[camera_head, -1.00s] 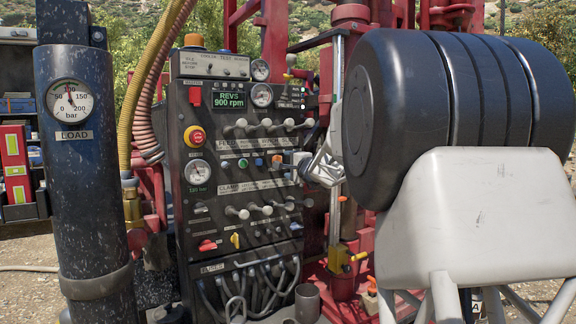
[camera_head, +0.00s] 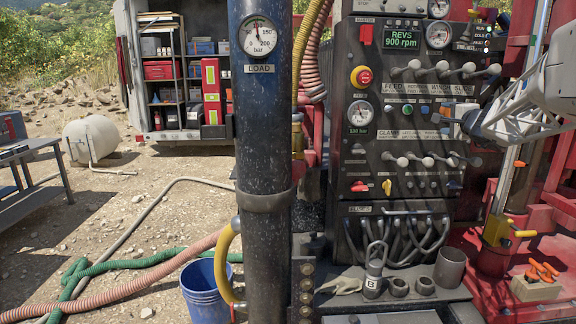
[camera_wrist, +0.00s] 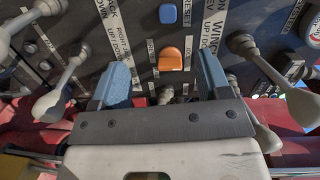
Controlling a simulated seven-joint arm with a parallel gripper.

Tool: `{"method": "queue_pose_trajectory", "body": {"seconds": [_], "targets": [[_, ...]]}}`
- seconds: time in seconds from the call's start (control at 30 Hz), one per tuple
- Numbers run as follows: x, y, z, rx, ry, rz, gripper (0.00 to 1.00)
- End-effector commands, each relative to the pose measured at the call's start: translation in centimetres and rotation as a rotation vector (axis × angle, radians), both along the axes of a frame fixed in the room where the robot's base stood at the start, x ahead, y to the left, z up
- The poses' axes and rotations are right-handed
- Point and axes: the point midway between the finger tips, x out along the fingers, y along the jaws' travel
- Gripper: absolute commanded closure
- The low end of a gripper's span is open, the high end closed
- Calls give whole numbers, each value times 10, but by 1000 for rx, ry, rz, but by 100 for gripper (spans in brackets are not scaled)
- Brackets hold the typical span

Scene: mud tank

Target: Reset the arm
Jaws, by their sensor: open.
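My gripper (camera_head: 458,128) is at the right side of the control panel (camera_head: 350,185), close to its button row. In the wrist view my gripper (camera_wrist: 163,75) is open, its two blue-grey fingers apart. An orange switch (camera_wrist: 175,58) and a blue button (camera_wrist: 167,14) on the panel show between and above the fingers. Nothing is held between the fingers. I cannot tell whether the fingertips touch the panel. Part of my arm runs out of the head view at the right edge.
Grey levers (camera_wrist: 68,85) stand out on both sides of my gripper. A dark load column (camera_head: 262,130) stands left of the panel. A blue bucket (camera_head: 207,285) and hoses (camera_head: 140,262) lie on the ground at left. An orange-handled tool (camera_head: 541,271) lies at lower right.

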Motion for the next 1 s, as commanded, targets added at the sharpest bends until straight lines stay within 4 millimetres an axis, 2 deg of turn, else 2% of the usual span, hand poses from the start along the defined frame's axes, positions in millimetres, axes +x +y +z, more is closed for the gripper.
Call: {"method": "queue_pose_trajectory", "body": {"seconds": [0.03,0.27,0.5,0.7,0.8,1.0], "targets": [[-8,20,0,-25,17,34,30],[-56,115,-17,-161,137,218,30],[-126,203,-48,-320,281,410,30],[-195,259,-80,-462,406,555,30],[-231,281,-98,-537,471,621,30],[-308,312,-135,-695,602,738,30]]}}
